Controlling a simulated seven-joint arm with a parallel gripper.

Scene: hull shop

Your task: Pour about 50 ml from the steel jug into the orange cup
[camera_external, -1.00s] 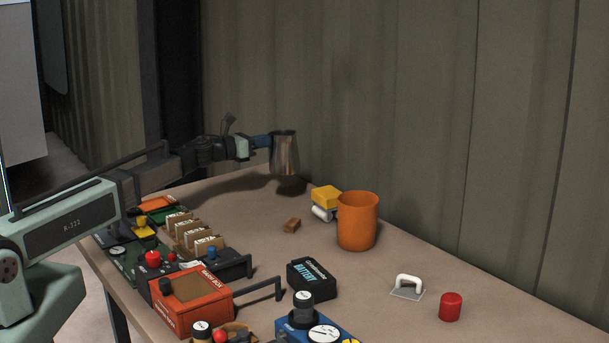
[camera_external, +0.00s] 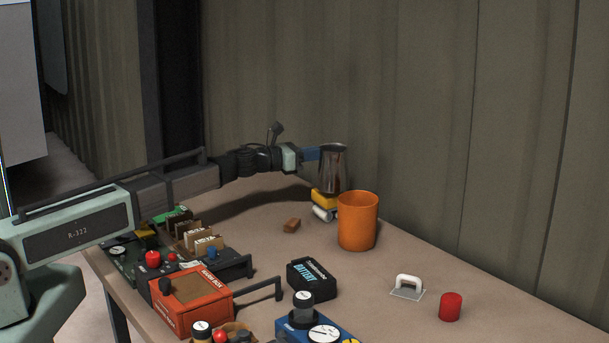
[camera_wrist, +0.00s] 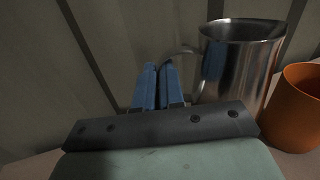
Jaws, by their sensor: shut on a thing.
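The steel jug (camera_external: 332,168) is held upright in the air, behind and slightly left of the orange cup (camera_external: 357,222) in the external view. My gripper (camera_external: 311,153) is shut on the jug's handle side, with its blue fingers together. In the wrist view, the blue fingers (camera_wrist: 158,86) meet the thin handle of the jug (camera_wrist: 238,62). The orange cup stands upright on the table, and part of it shows at the right edge of the wrist view (camera_wrist: 295,108). The inside of the cup and any liquid in the jug cannot be made out.
A yellow block (camera_external: 324,198) with a white roll lies behind the cup. A white-handled tool (camera_external: 408,287) and red cylinder (camera_external: 450,307) are at right. The wall is close behind.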

